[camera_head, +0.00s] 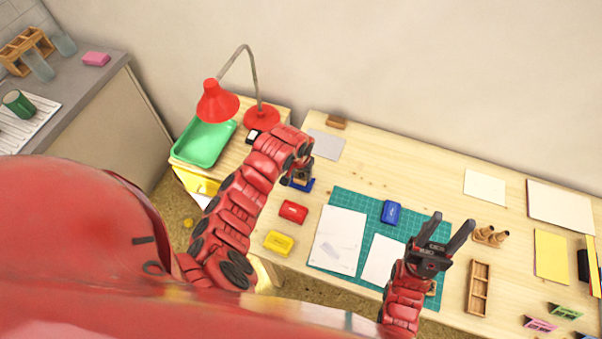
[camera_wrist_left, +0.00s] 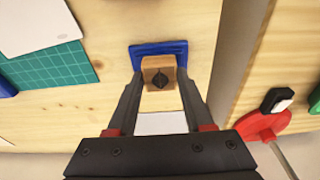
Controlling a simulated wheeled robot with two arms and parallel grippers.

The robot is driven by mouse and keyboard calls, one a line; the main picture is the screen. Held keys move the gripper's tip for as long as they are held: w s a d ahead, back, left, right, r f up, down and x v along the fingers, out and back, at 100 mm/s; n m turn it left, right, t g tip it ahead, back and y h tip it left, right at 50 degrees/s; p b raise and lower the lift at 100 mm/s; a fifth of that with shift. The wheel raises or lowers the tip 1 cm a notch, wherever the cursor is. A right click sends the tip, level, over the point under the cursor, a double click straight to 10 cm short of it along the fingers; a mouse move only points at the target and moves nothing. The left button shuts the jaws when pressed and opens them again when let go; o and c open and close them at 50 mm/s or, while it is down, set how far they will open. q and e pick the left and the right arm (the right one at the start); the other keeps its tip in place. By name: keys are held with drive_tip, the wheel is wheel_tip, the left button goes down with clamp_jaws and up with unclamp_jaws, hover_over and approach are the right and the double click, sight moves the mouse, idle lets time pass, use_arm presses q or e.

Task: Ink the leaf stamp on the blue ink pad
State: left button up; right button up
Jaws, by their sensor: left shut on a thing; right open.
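The wooden stamp (camera_wrist_left: 159,72), a block with a small dark leaf-like mark on its facing side, is between the fingers of my left gripper (camera_wrist_left: 160,84). My left gripper is shut on it. The blue ink pad (camera_wrist_left: 170,47) lies flat on the wood right by the stamp; in the head view the pad (camera_head: 307,186) shows below my left gripper (camera_head: 299,176). The stamp's underside is hidden, so I cannot tell whether it touches the pad. My right gripper (camera_head: 453,224) is open and empty above the right part of the green mat.
A blue box or lid (camera_head: 391,212) lies on the green cutting mat (camera_head: 346,199) near white sheets. A red pad (camera_head: 293,211) and a yellow pad (camera_head: 279,243) lie at the table's left. Wooden stamps (camera_head: 490,236) and a divided wooden tray (camera_head: 479,289) are at right. A red lamp (camera_head: 262,118) stands behind.

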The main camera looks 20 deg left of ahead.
sight(301, 176)
use_arm(q)
drive_tip(key=shift+r, duration=0.15)
drive_tip(key=shift+r+p, duration=0.4)
drive_tip(key=shift+r, duration=0.05)
idle(0.3)
drive_tip(key=shift+r+p, duration=1.7)
drive_tip(key=shift+r, duration=1.05)
